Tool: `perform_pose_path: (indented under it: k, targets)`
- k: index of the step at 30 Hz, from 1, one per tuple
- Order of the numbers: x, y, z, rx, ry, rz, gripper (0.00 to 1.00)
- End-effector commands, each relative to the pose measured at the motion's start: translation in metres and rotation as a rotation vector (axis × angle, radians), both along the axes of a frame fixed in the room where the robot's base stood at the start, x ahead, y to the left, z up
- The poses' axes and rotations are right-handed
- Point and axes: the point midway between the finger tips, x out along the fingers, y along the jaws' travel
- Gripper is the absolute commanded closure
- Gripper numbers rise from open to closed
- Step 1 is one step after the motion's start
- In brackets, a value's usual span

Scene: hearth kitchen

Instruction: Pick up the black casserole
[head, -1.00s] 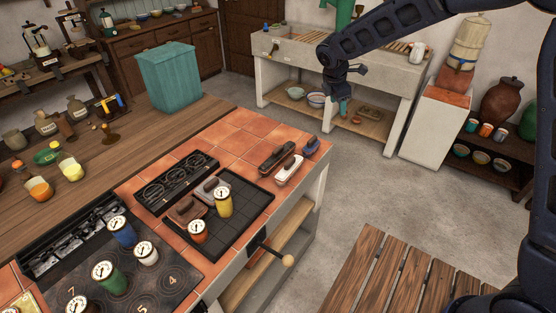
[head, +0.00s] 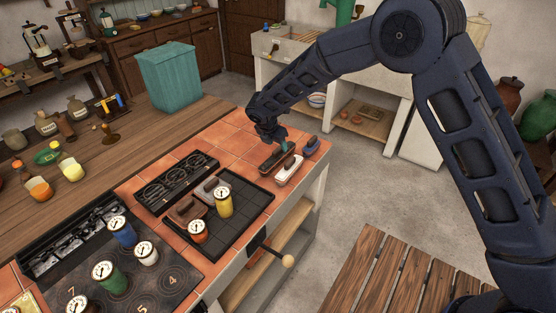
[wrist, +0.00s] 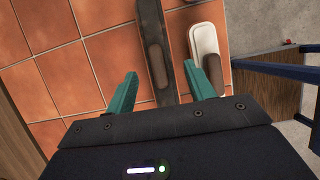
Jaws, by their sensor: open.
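The black casserole (head: 273,159) is a long, narrow dark dish on the terracotta tiles near the counter's right end. In the wrist view the black casserole (wrist: 149,20) runs between my teal fingers, with a brown grip on top. My gripper (head: 278,145) is open and close above it, at its far end in the head view. In the wrist view my gripper (wrist: 161,76) has its left finger over bare tile and its right finger by the gap toward the white casserole. I see no contact. The casserole's near part is hidden by my gripper in the wrist view.
The white casserole (head: 289,171) lies close beside the black one, and a blue one (head: 311,147) is just beyond it. A black grid tray (head: 241,211) with canisters stands to the left. The tiles (wrist: 65,75) left of the black casserole are clear.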

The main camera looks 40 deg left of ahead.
Motion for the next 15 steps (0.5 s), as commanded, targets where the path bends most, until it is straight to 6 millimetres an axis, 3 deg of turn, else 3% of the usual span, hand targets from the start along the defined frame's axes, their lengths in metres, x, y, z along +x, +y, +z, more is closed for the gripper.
perform_pose_path:
  k: [10, 15]
  targets:
    - [0.008, 0.001, -0.026, -0.001, 0.0, 0.0, 0.46]
    - [0.014, 0.003, -0.049, -0.001, 0.0, -0.001, 0.46]
